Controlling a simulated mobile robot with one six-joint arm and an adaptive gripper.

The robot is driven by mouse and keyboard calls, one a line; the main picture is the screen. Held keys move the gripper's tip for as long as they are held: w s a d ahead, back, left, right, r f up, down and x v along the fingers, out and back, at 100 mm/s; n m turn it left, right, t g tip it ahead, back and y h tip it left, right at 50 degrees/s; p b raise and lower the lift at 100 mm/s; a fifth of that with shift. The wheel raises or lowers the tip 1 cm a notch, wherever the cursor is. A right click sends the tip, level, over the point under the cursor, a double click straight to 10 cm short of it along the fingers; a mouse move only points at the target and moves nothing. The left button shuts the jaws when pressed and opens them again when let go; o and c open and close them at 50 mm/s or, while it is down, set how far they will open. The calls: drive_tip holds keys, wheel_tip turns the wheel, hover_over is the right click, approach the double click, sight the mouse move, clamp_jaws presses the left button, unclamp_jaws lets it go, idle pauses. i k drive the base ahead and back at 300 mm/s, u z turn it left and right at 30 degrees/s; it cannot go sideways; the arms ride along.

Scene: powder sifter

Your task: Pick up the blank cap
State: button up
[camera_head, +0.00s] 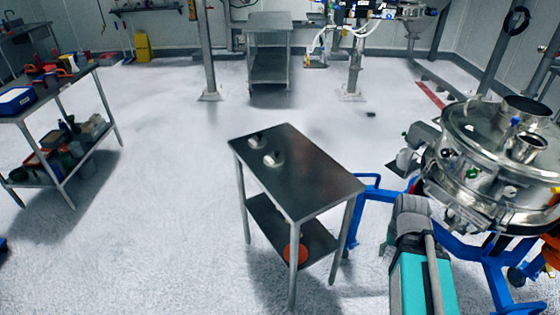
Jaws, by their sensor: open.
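Two small, shiny metal pieces rest on the dark steel top of a small table (325,185) in the middle of the view. One metal piece (256,140) is nearer the table's far left corner. The other metal piece (273,158) lies a little nearer to me and to the right, apart from the first. Either could be the blank cap; they are too small to tell which. My gripper does not show in this view, so where it is relative to them is hidden.
A steel sifter (480,165) on a blue frame (372,190) stands right of the table. An orange round thing (293,252) lies on the table's lower shelf. A cluttered cart (95,68) stands at the left. The floor (170,150) between cart and table is clear.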

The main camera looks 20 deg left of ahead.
sight(274, 159)
drive_tip(key=u, duration=0.1)
drive_tip(key=i, duration=0.95)
drive_tip(key=z, duration=0.05)
